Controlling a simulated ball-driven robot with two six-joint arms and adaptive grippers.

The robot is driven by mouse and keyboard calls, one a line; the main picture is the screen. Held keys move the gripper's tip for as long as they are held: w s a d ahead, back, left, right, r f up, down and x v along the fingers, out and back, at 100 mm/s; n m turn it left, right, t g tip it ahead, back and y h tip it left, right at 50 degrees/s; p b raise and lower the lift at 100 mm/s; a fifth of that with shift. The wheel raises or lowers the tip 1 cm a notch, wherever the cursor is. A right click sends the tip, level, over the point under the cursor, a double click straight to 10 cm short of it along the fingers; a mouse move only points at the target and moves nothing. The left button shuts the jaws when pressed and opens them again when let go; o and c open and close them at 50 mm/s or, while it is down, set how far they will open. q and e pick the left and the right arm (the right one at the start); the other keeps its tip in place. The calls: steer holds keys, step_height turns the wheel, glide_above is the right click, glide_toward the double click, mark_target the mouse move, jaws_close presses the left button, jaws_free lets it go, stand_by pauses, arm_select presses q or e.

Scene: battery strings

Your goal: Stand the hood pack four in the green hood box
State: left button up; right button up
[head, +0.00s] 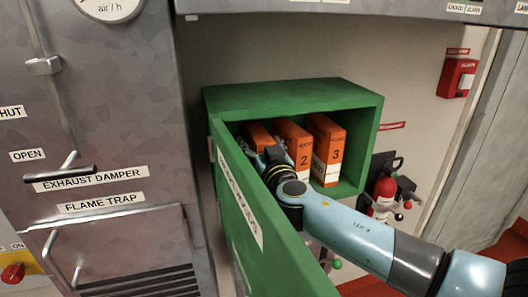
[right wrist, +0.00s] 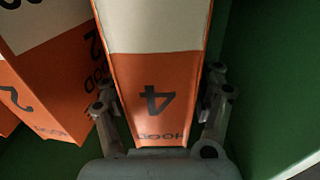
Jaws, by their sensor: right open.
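The green hood box (head: 361,132) hangs on the wall with its door (head: 249,216) swung open. Hood pack four (right wrist: 157,78), orange with a white band, stands inside at the left end, left of pack two (head: 294,141). In the head view its orange top (head: 258,134) shows behind my gripper. My right gripper (head: 268,163) reaches into the box past the door. Its fingers are open, one on each side of pack four, with gaps visible in the right wrist view. My left gripper is not in view.
Pack three (head: 328,149) stands right of pack two in the box. The open door lies close along the left of my right gripper. A grey cabinet (head: 105,130) with handles fills the left.

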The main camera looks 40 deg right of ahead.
steer(key=b+v, duration=0.5)
steer(key=v, duration=0.7)
steer(key=s+a+f+n+g+y, duration=0.1)
steer(key=s+f+n+g+y, duration=0.15)
steer(key=f, duration=1.25)
steer(key=s+f+n+g+y, duration=0.2)
steer(key=s+f+g, duration=0.2)
steer(key=f, duration=1.1)
steer(key=s+a+f+n+g+y, duration=0.1)
steer(key=s+f+g, duration=0.3)
steer(key=s+f, duration=0.7)
steer(key=s+a+f+g+y, duration=0.2)
steer(key=s+a+f+g, duration=0.2)
steer(key=s+f, duration=0.7)
steer(key=s, duration=0.7)
steer(key=shift+s+f+n, duration=0.2)
steer(key=shift+s+n, duration=0.15)
steer(key=shift+y, duration=0.25)
step_height(320, 180, down, 11)
steer(key=s+b, duration=0.1)
steer(key=b, duration=0.9)
steer(key=shift+r, duration=0.25)
